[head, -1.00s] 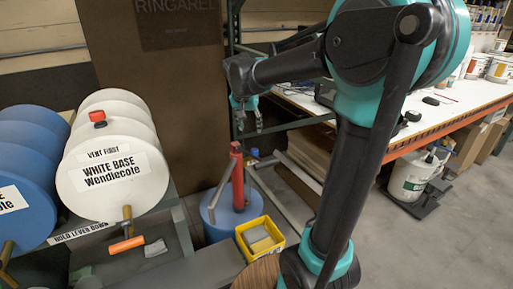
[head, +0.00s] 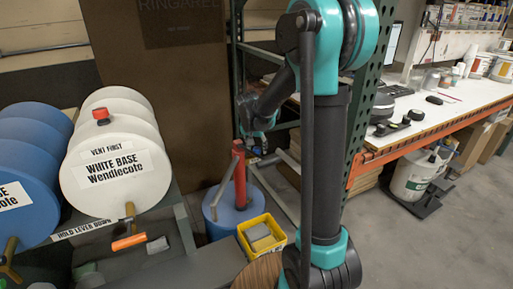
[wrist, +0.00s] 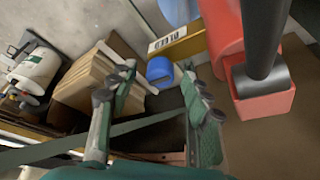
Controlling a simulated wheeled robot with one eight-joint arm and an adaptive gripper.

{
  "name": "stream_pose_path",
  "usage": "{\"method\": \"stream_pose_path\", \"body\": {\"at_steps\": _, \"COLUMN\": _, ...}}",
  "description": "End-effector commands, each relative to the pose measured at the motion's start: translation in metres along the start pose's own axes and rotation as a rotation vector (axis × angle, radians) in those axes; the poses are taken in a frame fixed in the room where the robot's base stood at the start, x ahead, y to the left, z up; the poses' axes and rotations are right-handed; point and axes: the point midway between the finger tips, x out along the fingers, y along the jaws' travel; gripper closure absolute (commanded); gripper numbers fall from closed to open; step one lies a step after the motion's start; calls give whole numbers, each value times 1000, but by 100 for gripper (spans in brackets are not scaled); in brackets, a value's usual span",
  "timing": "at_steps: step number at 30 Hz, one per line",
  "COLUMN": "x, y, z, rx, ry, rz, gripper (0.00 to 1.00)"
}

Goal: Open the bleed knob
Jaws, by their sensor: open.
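A blue cylindrical knob (wrist: 160,72) shows in the wrist view, beyond and between my fingertips, beside a red pump head. No label on it is readable. The red pump (head: 239,178) stands on a blue drum (head: 227,216) in the head view. My gripper (head: 257,148) is beside the pump's top and partly hidden by my arm. In the wrist view my gripper (wrist: 157,80) is open, with nothing between the fingers that I can see. A red knob (head: 101,115) also sits on top of the white drum marked "VENT FIRST" (head: 115,170).
The pump's dark handle bar (wrist: 265,45) and red body (wrist: 266,95) are close on the right in the wrist view. A yellow tray (head: 261,235) stands by the drum. A workbench (head: 430,115) is to the right.

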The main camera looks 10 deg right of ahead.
Motion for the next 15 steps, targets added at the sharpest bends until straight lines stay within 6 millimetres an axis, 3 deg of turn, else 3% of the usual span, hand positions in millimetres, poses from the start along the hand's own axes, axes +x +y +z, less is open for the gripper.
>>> {"method": "stream_pose_path", "body": {"at_steps": 7, "x": 0, "y": 0, "z": 0, "rx": 0, "ry": 0, "rz": 0, "gripper": 51}}
{"method": "stream_pose_path", "body": {"at_steps": 15, "x": 0, "y": 0, "z": 0, "rx": 0, "ry": 0, "rz": 0, "gripper": 85}}
